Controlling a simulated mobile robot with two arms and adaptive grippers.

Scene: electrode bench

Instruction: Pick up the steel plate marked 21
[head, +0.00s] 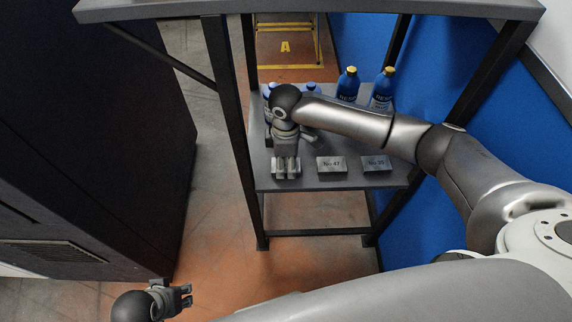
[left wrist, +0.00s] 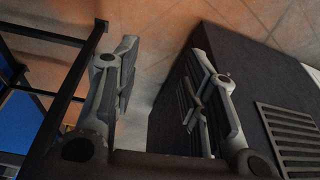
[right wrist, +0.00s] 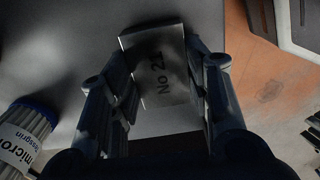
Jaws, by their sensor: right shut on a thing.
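The steel plate marked "No 21" (right wrist: 160,75) is between the fingers of my right gripper (right wrist: 165,98), as the right wrist view shows. The fingers are shut on its two sides, and the shelf's grey surface shows around it. In the head view my right gripper (head: 287,172) is over the shelf's front left part and mostly hides the plate. I cannot tell whether the plate is clear of the shelf. My left gripper (head: 188,296) is low at the bottom left, away from the shelf. In the left wrist view (left wrist: 160,95) its fingers are wide apart and empty.
Two more plates, marked 47 (head: 332,165) and apparently 35 (head: 376,164), lie to the right on the shelf (head: 345,181). Blue bottles (head: 347,86) stand at the back. A dark cabinet (head: 90,130) is at left. Dark posts (head: 237,130) and a top board (head: 300,7) frame the shelf.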

